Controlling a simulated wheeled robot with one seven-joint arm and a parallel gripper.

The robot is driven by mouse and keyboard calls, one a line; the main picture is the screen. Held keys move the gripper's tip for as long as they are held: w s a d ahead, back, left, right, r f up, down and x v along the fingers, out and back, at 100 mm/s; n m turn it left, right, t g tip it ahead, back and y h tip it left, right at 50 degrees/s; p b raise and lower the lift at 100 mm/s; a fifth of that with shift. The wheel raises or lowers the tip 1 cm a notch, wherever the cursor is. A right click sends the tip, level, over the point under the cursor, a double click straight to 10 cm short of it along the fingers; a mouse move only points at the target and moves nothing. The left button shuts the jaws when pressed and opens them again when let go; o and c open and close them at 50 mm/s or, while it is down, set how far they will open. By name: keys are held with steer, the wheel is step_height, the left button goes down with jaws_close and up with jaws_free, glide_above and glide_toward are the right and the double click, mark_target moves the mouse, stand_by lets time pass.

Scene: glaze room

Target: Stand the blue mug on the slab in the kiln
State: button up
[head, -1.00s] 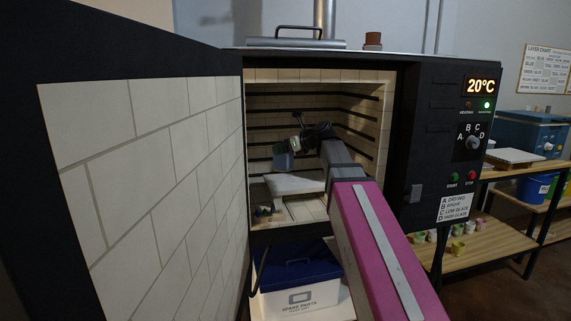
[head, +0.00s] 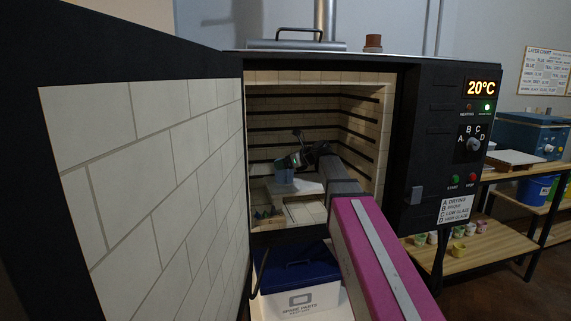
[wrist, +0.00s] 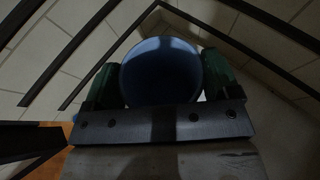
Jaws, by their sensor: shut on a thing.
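The blue mug (wrist: 160,72) is between the green fingers of my gripper (wrist: 160,85) in the wrist view, which looks onto its round blue side or mouth. My gripper is shut on it. In the head view the mug (head: 284,177) is inside the open kiln, over the pale slab (head: 290,193), with my gripper (head: 292,165) at it from the right. The mug looks upright and low, at or just above the slab. I cannot tell whether it touches. My arm hides part of the slab's right side.
The kiln (head: 320,76) stands open, with its tiled door (head: 150,170) swung out to the left. Small dark props (head: 268,213) stand at the front left of the kiln floor. A spare parts box (head: 300,287) is below. Shelves (head: 470,240) with small pots are at the right.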

steer(key=shift+f, duration=0.1)
steer(key=o, duration=1.2)
steer(key=shift+o, duration=0.2)
steer(key=shift+s+d, duration=0.1)
steer(key=v, duration=1.2)
steer(key=shift+f, duration=0.1)
